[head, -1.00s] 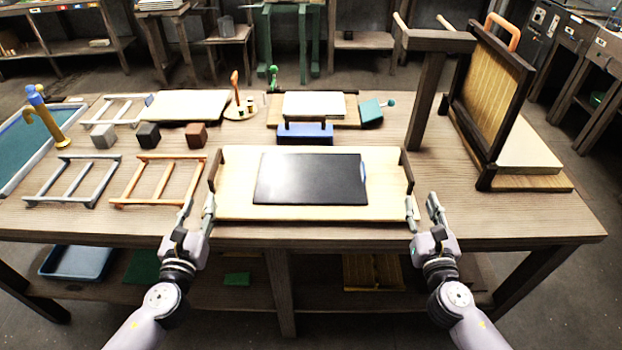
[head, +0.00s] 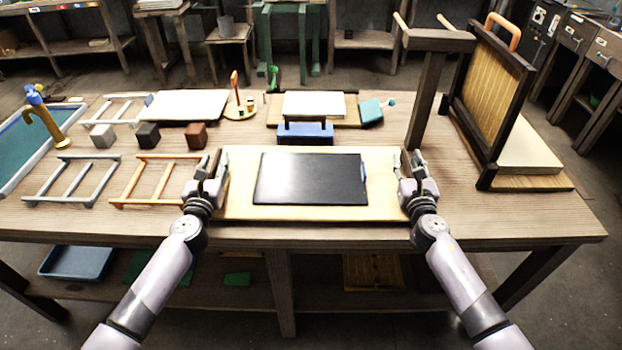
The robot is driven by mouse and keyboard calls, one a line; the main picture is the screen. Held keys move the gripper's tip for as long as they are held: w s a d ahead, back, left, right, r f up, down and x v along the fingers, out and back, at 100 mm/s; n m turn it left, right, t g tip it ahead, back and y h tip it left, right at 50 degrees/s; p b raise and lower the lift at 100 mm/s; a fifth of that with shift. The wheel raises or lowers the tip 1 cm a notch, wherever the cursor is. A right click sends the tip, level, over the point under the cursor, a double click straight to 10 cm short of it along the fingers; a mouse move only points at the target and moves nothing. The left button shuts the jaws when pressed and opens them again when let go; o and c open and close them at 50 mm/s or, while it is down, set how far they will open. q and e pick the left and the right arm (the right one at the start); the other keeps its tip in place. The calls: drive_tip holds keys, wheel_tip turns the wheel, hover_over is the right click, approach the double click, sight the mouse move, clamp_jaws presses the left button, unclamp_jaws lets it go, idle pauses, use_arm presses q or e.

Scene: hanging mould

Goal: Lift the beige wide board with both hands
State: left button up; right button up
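The beige wide board (head: 310,213) lies flat on the wooden table near its front edge, with a dark upright handle at each short end. A black flat panel (head: 310,180) with a blue mark at its right edge lies on top of it. My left gripper (head: 215,166) is at the left handle, with its fingers on either side of it. My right gripper (head: 411,166) is at the right handle in the same way. The grippers hide much of both handles. I cannot tell whether the fingers press on the handles or only surround them.
An orange frame (head: 157,180) lies close left of my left gripper. A blue block with a dark handle (head: 305,132) stands just behind the board. A dark post (head: 426,100) rises behind my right gripper, with an upright framed screen (head: 488,95) to its right.

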use_arm(q)
drive_tip(key=shift+c, duration=0.3)
use_arm(e)
drive_tip(key=shift+c, duration=0.3)
use_arm(q)
clamp_jaws()
use_arm(e)
clamp_jaws()
use_arm(q)
drive_tip(key=shift+r, duration=0.1)
use_arm(e)
drive_tip(key=shift+r, duration=0.1)
